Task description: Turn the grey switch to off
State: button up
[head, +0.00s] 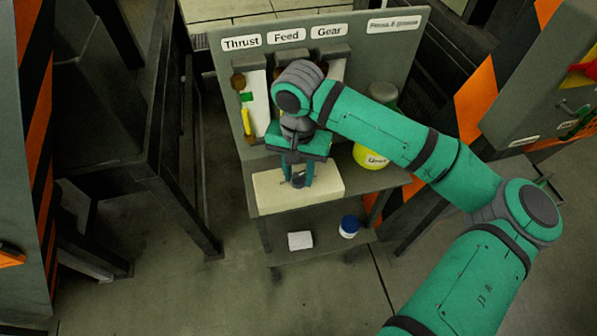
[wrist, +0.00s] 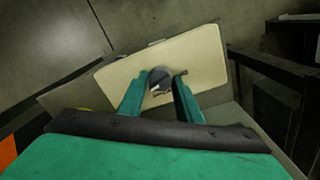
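The grey switch (head: 298,180) is a dark grey round knob on the face of a cream box (head: 328,188) low on the bench. In the wrist view the switch (wrist: 159,80) sits near the middle of the cream panel (wrist: 205,55), with a small brownish piece at its right. My gripper (head: 297,181) points down at the box with its green fingers apart. In the wrist view my gripper (wrist: 162,77) has one fingertip on each side of the knob. I cannot tell whether the fingers touch it. No on or off marking is readable.
A grey panel (head: 395,50) with Thrust, Feed and Gear labels rises behind. A yellow round container (head: 372,158) stands right of the box. A white block (head: 300,240) and a blue-lidded jar (head: 349,226) sit on the lower shelf. Dark bench frames stand at left.

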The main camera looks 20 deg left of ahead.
jog(key=c, duration=0.4)
jog(key=shift+c, duration=0.2)
